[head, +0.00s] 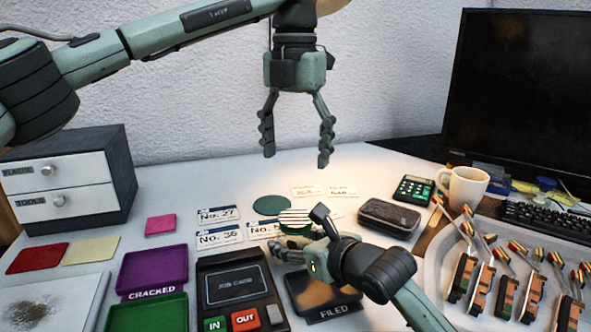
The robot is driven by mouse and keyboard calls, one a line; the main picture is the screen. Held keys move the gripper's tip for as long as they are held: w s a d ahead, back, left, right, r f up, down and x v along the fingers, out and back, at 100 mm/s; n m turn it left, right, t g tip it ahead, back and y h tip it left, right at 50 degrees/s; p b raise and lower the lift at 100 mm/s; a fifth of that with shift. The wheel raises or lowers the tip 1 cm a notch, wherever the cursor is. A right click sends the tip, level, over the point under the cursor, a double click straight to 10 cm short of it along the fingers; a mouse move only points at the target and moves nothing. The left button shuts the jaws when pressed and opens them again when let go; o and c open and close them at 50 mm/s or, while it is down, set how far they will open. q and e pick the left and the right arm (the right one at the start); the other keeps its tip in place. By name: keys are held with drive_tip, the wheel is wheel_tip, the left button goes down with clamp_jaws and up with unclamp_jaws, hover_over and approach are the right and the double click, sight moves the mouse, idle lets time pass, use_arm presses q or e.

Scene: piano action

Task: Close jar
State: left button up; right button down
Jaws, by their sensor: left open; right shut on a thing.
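A round green-and-white striped thing (295,217), which looks like the jar or its lid, is at the middle of the table. My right gripper (300,236) comes in from the lower right and is shut on it. The gripper hides its lower part, so I cannot tell whether it touches the table or whether lid and jar are together. My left gripper (296,160) is open and empty, pointing down above and behind the striped thing, with clear space between them.
A dark green disc (272,205) lies just behind the striped thing, near several number cards (219,237). A black case (388,218), calculator (413,190) and mug (463,187) stand to the right. A job-card device (238,282) and purple tray (153,269) are at front left.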

drive_tip(key=shift+c, duration=2.1)
unclamp_jaws()
drive_tip(key=v, duration=1.2)
drive_tip(key=shift+f, duration=0.15)
